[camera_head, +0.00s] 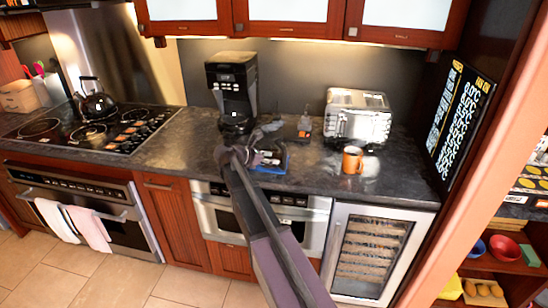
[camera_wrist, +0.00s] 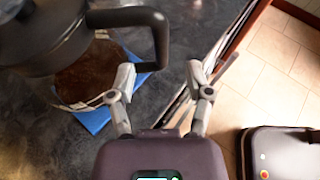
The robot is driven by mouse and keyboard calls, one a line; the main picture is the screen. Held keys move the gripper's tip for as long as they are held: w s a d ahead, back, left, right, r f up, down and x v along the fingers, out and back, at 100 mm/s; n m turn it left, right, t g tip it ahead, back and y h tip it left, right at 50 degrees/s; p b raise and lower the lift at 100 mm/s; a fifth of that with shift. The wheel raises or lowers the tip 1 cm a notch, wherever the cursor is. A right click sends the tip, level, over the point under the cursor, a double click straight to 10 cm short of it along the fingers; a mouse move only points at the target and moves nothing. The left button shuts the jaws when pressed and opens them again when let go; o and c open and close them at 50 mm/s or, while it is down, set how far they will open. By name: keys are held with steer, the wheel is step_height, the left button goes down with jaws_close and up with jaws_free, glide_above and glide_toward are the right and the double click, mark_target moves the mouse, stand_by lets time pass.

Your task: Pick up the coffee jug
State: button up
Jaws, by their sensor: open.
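The coffee jug has a black lid, a dark handle (camera_wrist: 160,38) and a clear body with brown coffee (camera_wrist: 92,76) in it. It stands upright on a blue mat (camera_wrist: 92,119) on the dark counter. In the head view the jug (camera_head: 268,147) is small and partly hidden by my arm, with the blue mat (camera_head: 272,166) under it. My gripper (camera_wrist: 161,72) is open and empty. Its two fingers point toward the handle, and the handle's outer part lies just ahead of the gap. In the head view my gripper (camera_head: 246,153) is beside the jug, hard to make out.
A black coffee machine (camera_head: 232,95) stands behind the jug. An orange mug (camera_head: 352,160) and a silver toaster (camera_head: 357,117) stand to the right. A kettle (camera_head: 95,102) is on the stove at left. Counter (camera_head: 190,145) between stove and machine is clear. Cabinets (camera_head: 288,22) hang above.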

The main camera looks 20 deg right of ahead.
mark_target(284, 168)
steer(key=shift+d+f, duration=0.2)
steer(key=shift+d, duration=0.3)
steer(key=shift+d+f, duration=0.1)
steer(key=shift+b+x, duration=1.25)
steer(key=shift+x, duration=1.2)
steer(key=shift+s+f, duration=0.1)
steer(key=shift+f, duration=0.1)
jaws_close()
